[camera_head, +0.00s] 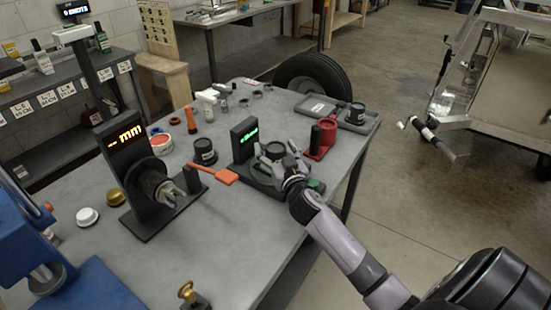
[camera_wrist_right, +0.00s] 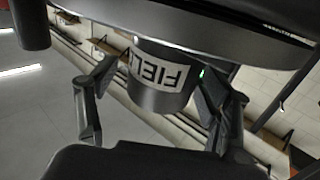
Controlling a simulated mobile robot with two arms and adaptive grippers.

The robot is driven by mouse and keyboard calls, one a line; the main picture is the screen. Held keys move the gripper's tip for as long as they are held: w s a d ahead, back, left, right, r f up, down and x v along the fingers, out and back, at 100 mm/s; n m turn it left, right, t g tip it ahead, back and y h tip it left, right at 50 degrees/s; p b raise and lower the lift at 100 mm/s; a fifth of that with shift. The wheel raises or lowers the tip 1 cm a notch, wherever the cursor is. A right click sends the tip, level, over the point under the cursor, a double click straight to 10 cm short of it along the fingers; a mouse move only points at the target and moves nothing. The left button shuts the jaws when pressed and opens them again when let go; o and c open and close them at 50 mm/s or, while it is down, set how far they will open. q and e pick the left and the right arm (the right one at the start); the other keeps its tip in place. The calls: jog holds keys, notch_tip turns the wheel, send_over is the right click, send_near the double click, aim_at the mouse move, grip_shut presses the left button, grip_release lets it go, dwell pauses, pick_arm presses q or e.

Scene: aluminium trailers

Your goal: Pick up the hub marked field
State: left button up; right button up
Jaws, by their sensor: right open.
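The hub marked field (camera_wrist_right: 160,85) shows close up in the right wrist view, a dark grey cylinder with a white label reading "FIEL", upside down, its last letter hidden. A wide dark disc spreads above it in that view. My right gripper (camera_wrist_right: 155,78) is open, with one finger on each side of the hub; I cannot tell whether they touch it. In the head view my right gripper (camera_head: 277,163) is at the black stand with a green display (camera_head: 245,140), and hides part of what is there. My left gripper is not in view.
On the grey table (camera_head: 240,220), a gauge with an orange display (camera_head: 125,150) stands left and an orange paddle (camera_head: 225,176) lies near the stand. A red fixture (camera_head: 322,138) and a grey tray (camera_head: 317,107) are beyond it. The table's near middle is clear.

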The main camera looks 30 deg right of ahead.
jog(key=shift+c, duration=0.5)
grip_shut()
jog(key=shift+r, duration=0.15)
dwell(0.6)
